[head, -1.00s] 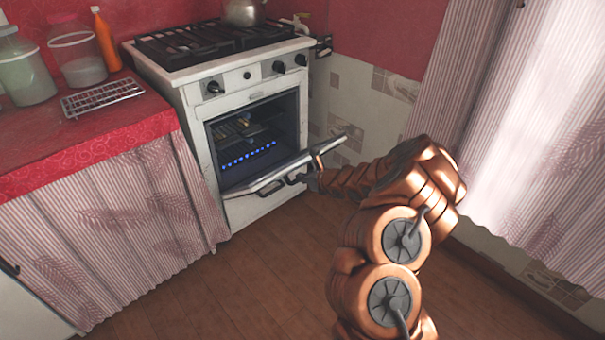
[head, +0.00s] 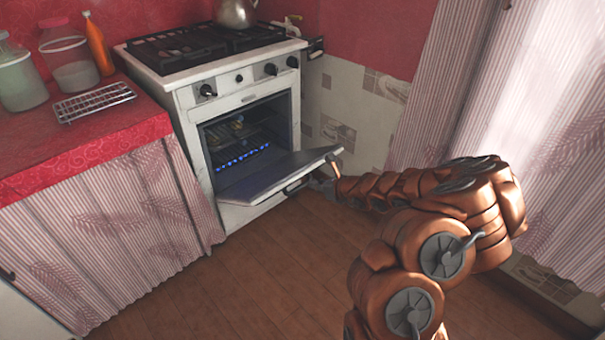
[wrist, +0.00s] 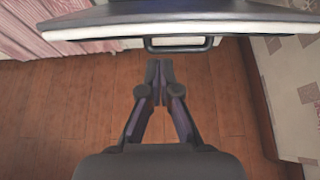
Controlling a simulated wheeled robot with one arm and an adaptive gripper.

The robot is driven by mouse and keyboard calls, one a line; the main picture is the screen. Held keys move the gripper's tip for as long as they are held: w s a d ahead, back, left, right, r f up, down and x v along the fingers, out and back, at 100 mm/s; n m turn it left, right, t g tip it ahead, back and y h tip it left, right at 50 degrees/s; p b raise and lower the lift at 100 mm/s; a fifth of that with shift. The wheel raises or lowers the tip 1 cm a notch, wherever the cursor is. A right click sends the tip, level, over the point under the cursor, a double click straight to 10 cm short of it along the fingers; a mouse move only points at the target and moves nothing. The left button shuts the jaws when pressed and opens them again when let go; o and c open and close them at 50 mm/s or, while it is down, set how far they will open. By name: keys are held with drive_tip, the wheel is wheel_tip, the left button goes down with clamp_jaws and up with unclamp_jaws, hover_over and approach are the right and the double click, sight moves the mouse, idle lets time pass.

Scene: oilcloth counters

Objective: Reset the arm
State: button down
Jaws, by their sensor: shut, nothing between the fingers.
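The oven door (head: 270,172) hangs partly open, sloping out from the white stove (head: 187,97). Its dark handle (head: 297,186) is on the outer side near the free edge. In the wrist view the door (wrist: 180,22) spans the top, with the handle (wrist: 180,48) below it. My gripper (wrist: 159,70) is shut and empty, its fingertips close to the handle in the picture; whether they touch it I cannot tell. In the head view my gripper (head: 324,185) is small and partly hidden beside the door's right end. My copper arm reaches in from the lower right.
A kettle (head: 236,12) stands on the stove top. The red counter (head: 110,130) at left holds jars, an orange bottle (head: 98,43) and a wire rack (head: 95,102). A striped curtain (head: 480,90) hangs at right. The wooden floor (head: 250,270) in front is clear.

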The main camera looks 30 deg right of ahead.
drive_tip(key=a+r+n+y+p, duration=0.2)
drive_tip(key=a+r+n+p, duration=0.15)
drive_tip(key=a+r, duration=0.45)
drive_tip(key=a+r+n+y+p, duration=0.2)
drive_tip(key=a+r+n, duration=0.3)
drive_tip(key=r, duration=0.6)
drive_tip(key=s+a+r+n+g+y+p, duration=0.3)
drive_tip(key=s+a+r+n+g+p, duration=0.55)
drive_tip(key=s+a+r+n, duration=0.85)
drive_tip(key=s+d+r+n+g+h+p, duration=0.1)
drive_tip(key=s+r+n+g+h+p, duration=0.2)
drive_tip(key=s, duration=0.6)
drive_tip(key=s+r+n+g+h+p, duration=0.1)
drive_tip(key=s+r+n+h+p, duration=0.15)
drive_tip(key=s+p, duration=0.45)
drive_tip(key=s+d+r+n+h+p, duration=0.1)
drive_tip(key=s+d+h, duration=0.4)
drive_tip(key=s+d, duration=0.5)
drive_tip(key=shift+s+d+r+n+g+p, duration=0.15)
drive_tip(key=shift+s+r+n+g+p, duration=0.15)
drive_tip(key=shift+s+r+g+p, duration=0.35)
